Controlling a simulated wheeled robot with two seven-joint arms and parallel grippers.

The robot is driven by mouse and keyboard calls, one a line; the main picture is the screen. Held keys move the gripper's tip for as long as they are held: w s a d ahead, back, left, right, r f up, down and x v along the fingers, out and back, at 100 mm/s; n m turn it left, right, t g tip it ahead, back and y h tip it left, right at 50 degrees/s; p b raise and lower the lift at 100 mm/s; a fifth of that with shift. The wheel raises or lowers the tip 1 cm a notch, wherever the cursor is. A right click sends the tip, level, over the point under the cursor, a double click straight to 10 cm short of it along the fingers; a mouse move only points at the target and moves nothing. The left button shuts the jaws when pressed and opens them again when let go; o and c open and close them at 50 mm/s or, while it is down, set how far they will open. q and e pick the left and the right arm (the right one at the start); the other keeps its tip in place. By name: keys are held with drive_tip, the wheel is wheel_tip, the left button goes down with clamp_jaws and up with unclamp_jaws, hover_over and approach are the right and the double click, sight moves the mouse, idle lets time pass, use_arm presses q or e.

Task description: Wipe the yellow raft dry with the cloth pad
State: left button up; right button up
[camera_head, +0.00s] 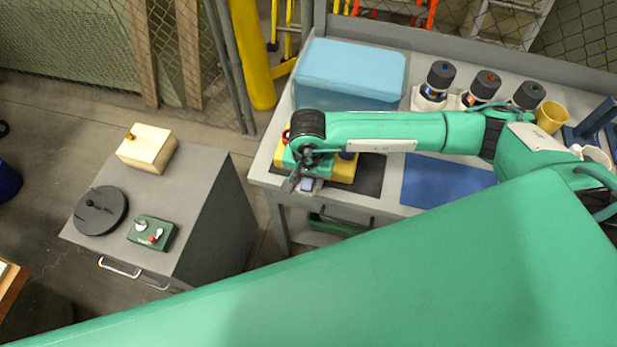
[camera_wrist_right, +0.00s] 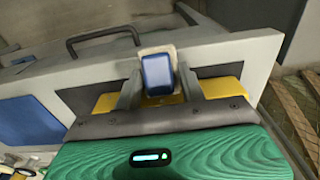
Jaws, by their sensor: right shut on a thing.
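The yellow raft (camera_head: 344,170) lies on a dark mat near the left end of the grey bench, partly hidden under my right arm. In the right wrist view its yellow (camera_wrist_right: 222,88) shows on both sides behind the fingers. My right gripper (camera_head: 303,182) is over the raft's front-left part, at the bench's front edge. It is shut on the cloth pad (camera_wrist_right: 157,76), a pale block with a blue top, which also shows small in the head view (camera_head: 308,185). I cannot tell whether the pad touches the raft. No water can be made out. My left gripper is not in view.
A light-blue box (camera_head: 350,72) stands behind the raft. A blue mat (camera_head: 440,182) lies to its right. Several dark-capped bottles (camera_head: 441,75) and a yellow cup (camera_head: 551,117) stand at the back. A grey cabinet (camera_head: 190,195) stands left, across a gap.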

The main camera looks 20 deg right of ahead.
drive_tip(key=shift+s+d, duration=0.1)
drive_tip(key=shift+s+d, duration=0.55)
drive_tip(key=shift+d, duration=0.25)
drive_tip(key=shift+s+d+b, duration=0.25)
drive_tip(key=shift+d+b, duration=0.05)
drive_tip(key=shift+d, duration=0.2)
drive_tip(key=shift+s+d+b, duration=0.25)
drive_tip(key=shift+d, duration=0.2)
drive_tip(key=shift+s+d, duration=0.1)
drive_tip(key=shift+d, duration=0.05)
drive_tip(key=shift+s+d+b, duration=0.35)
drive_tip(key=shift+s+d, duration=0.25)
drive_tip(key=shift+d, duration=0.15)
drive_tip(key=shift+w+a, duration=0.1)
drive_tip(key=shift+w+a+b, duration=0.25)
drive_tip(key=shift+a+b, duration=0.05)
drive_tip(key=shift+a, duration=0.15)
drive_tip(key=shift+w+a+b, duration=0.2)
drive_tip(key=shift+a+b, duration=0.05)
drive_tip(key=shift+a, duration=0.2)
